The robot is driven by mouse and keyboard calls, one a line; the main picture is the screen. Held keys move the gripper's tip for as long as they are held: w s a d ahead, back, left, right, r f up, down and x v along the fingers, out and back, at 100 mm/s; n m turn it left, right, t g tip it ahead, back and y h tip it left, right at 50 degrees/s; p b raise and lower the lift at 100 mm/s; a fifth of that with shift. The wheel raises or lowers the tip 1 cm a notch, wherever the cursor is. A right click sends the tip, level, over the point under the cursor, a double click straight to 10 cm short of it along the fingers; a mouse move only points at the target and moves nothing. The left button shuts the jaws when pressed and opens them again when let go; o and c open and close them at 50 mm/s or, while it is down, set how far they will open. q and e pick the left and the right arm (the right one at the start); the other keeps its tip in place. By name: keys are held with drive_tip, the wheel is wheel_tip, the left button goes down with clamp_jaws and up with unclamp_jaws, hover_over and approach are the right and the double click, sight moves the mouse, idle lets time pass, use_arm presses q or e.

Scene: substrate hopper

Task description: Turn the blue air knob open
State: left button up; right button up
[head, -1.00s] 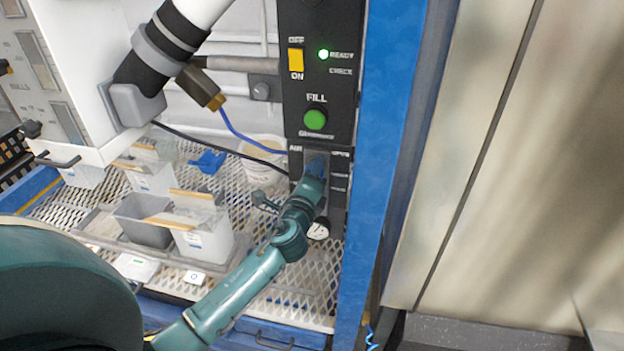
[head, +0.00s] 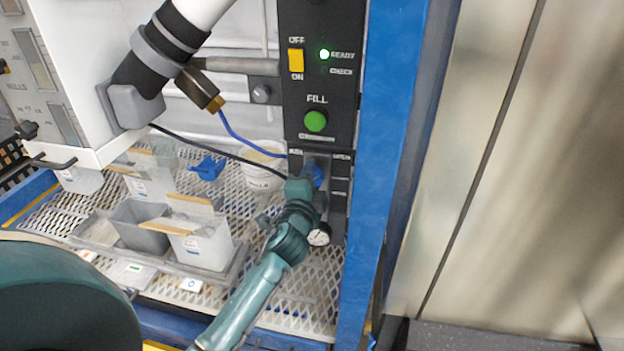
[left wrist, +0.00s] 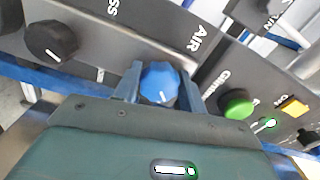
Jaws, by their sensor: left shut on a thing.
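The blue air knob (left wrist: 160,84) sits on the dark control panel below the AIR label, with a white mark on its face. In the left wrist view it lies between the two fingers of my left gripper (left wrist: 161,88), which are shut on it. In the head view my left gripper (head: 306,182) reaches the panel from below, and the blue knob (head: 318,174) shows only partly beside it. My right gripper is not in view.
Above the knob are a green FILL button (head: 315,121), a yellow switch (head: 296,60) and a lit green READY lamp (head: 324,54). A round gauge (head: 319,235) is below. A blue post (head: 378,150) stands right. Bins (head: 200,245) rest on the mesh shelf at left.

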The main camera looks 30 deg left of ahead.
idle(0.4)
use_arm(q)
drive_tip(key=o, duration=1)
drive_tip(key=v, duration=1.3)
drive_tip(key=shift+s+b, duration=0.1)
drive_tip(key=shift+b, duration=0.2)
drive_tip(key=shift+r, duration=0.15)
